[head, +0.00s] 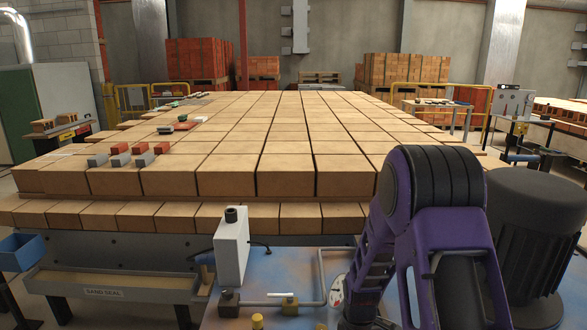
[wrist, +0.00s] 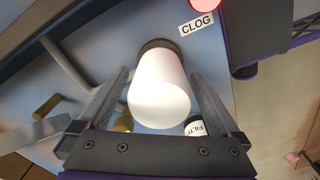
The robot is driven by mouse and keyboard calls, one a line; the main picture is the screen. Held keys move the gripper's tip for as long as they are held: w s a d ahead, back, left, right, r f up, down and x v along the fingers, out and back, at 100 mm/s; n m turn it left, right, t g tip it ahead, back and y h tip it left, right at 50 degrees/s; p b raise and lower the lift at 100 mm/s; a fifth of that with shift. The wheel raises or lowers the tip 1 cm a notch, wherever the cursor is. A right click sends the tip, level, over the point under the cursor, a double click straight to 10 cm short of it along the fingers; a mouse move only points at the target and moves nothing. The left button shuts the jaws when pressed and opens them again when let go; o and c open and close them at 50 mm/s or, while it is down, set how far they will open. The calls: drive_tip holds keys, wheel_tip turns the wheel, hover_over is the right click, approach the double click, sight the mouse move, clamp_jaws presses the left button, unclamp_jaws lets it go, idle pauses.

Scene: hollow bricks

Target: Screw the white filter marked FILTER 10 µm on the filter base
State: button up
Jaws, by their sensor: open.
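In the wrist view my gripper (wrist: 160,75) is open, with one finger on each side of a plain white cylinder (wrist: 160,92). A gap shows between the cylinder and each finger. The cylinder's far end meets a dark round collar (wrist: 158,45), which looks like the filter base; I cannot tell whether it is screwed tight. No marking shows on this side of the cylinder. In the head view my purple arm hides the gripper and the cylinder.
In the wrist view a "CLOG" label (wrist: 197,24), a red lamp (wrist: 207,4), a grey pipe (wrist: 72,55) and a brass fitting (wrist: 46,107) are near. The head view shows a white box (head: 232,246) on the blue panel, with rows of bricks (head: 230,175) behind.

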drive_tip(key=n, duration=0.4)
drive_tip(key=shift+r+p, duration=0.1)
drive_tip(key=shift+p, duration=0.2)
drive_tip(key=n+p, duration=0.1)
drive_tip(key=n, duration=0.3)
drive_tip(key=shift+n+p, duration=1.6)
drive_tip(key=shift+n, duration=0.8)
drive_tip(key=shift+n+p, duration=0.35)
drive_tip(key=shift+n, duration=0.35)
drive_tip(key=shift+n+p, duration=0.85)
drive_tip(key=shift+n, duration=0.65)
drive_tip(key=shift+c, duration=0.2)
